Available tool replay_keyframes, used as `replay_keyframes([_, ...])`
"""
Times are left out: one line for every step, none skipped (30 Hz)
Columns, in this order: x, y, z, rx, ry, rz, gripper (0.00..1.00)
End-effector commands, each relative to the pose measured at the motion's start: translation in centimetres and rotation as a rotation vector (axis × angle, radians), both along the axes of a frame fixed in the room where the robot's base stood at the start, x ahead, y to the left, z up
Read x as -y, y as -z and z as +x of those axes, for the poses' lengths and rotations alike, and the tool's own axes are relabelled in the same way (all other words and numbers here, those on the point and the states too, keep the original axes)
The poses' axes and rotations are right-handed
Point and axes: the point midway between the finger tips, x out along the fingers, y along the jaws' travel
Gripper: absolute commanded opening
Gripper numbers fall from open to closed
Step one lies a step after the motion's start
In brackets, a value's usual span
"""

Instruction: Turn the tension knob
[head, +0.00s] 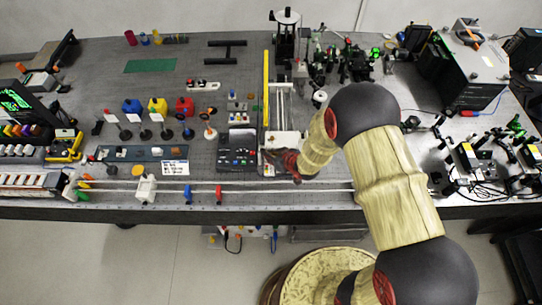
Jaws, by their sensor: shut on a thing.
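My arm reaches in from the lower right of the head view, over the bench's front edge. My gripper (273,159) is low at the front middle of the bench, just right of a dark box with small knobs. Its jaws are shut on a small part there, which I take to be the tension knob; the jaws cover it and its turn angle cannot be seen.
The dark control box (238,150) stands close left of my gripper. A yellow bar (266,88) runs behind it. A long rail (250,189) with red and blue clamps lies along the front edge. Several disc-topped posts (187,131) stand left. Optics and cables crowd the right.

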Motion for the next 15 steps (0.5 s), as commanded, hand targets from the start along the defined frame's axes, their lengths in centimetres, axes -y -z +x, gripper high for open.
replay_keyframes([0.28,-0.06,0.12,-0.001,-0.032,0.0,0.0])
replay_keyframes([0.29,-0.13,0.17,-0.001,-0.055,-0.001,0.0])
replay_keyframes([0.36,-0.16,0.2,-0.002,-0.085,0.001,0.0])
replay_keyframes([0.38,-0.19,0.23,-0.002,-0.109,0.001,0.0])
replay_keyframes([0.42,-0.22,0.29,-0.001,-0.132,0.0,0.0])
replay_keyframes([0.49,-0.23,0.29,-0.002,-0.165,0.0,0.0])
replay_keyframes([0.49,-0.25,0.34,-0.002,-0.19,0.001,0.0])
replay_keyframes([0.54,-0.28,0.36,-0.002,-0.214,0.001,0.0])
replay_keyframes([0.61,-0.3,0.42,-0.002,-0.25,0.001,0.0])
replay_keyframes([0.62,-0.27,0.42,-0.003,-0.276,0.001,0.0])
replay_keyframes([0.66,-0.35,0.53,-0.002,-0.303,0.001,0.0])
replay_keyframes([0.7,-0.36,0.59,-0.002,-0.339,0.001,0.0])
replay_keyframes([0.7,-0.36,0.65,-0.002,-0.367,0.001,0.0])
replay_keyframes([0.75,-0.32,0.64,-0.003,-0.394,0.001,0.0])
replay_keyframes([0.79,-0.33,0.72,-0.002,-0.429,0.001,0.0])
